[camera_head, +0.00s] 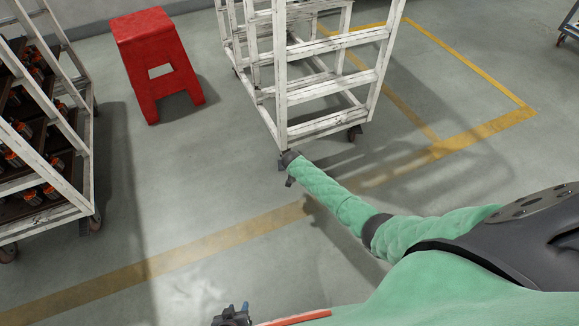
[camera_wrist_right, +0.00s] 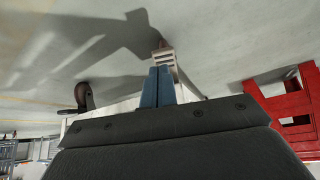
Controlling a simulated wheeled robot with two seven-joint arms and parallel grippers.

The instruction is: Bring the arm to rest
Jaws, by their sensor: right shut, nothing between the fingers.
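My right arm (camera_head: 335,199), in a green sleeve, reaches from the right of the head view toward the foot of a white cart. Its dark end (camera_head: 289,160) overlaps the cart's front lower corner in the picture; I cannot tell whether they touch. In the right wrist view, the blue fingers of my right gripper (camera_wrist_right: 157,87) are together, with nothing between them. My left gripper (camera_head: 236,314) shows at the bottom edge of the head view as a small dark body with blue tips. It is partly cut off, and its opening is unclear.
The white cart (camera_head: 325,125) on casters stands ahead. A red stool (camera_head: 157,60) is at the upper left. A white rack (camera_head: 70,212) with several black-and-orange parts stands at the left. Yellow floor lines (camera_head: 215,240) cross clear grey floor between them.

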